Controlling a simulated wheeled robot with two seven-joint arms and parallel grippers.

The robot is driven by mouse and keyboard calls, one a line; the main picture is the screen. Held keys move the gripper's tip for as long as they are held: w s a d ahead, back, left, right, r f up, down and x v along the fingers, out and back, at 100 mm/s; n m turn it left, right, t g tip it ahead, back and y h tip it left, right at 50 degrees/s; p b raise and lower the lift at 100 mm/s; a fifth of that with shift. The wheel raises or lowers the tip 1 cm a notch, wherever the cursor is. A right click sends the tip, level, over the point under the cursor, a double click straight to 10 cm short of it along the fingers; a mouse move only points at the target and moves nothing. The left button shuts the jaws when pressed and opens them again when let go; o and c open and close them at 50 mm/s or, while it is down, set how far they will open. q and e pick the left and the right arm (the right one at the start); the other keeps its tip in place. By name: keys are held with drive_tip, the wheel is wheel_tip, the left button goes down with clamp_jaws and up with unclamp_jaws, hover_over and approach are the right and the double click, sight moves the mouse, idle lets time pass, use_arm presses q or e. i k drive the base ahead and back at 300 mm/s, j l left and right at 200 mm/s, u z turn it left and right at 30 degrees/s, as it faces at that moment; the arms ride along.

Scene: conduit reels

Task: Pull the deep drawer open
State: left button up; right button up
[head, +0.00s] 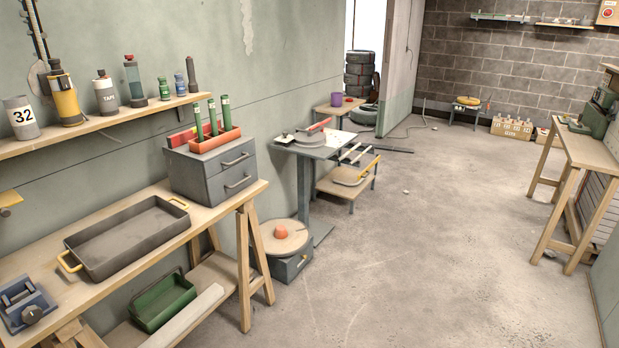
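A grey drawer unit (213,168) stands at the far end of the wooden trestle bench on the left. It has two stacked drawers with bar handles, an upper drawer (236,161) and a lower drawer (238,182). Both drawers look shut. The lower one looks about as tall as the upper, so I cannot tell from the fronts which is the deep drawer. An orange-red tray (214,141) holding green tubes sits on top of the unit. Neither of my grippers shows in the head view.
A dark tray (128,238) with yellow handles lies on the bench (205,213), near a blue device (24,303). A shelf (95,124) with bottles hangs above. A round-topped stand (285,238) is beyond the bench. The concrete floor (400,240) is clear in the middle.

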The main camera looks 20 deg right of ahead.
sight(226, 184)
drive_tip(key=z, duration=0.25)
drive_tip(key=i+j, duration=0.1)
drive_tip(key=i, duration=0.4)
drive_tip(key=i+j+u, duration=0.1)
drive_tip(key=i, duration=0.45)
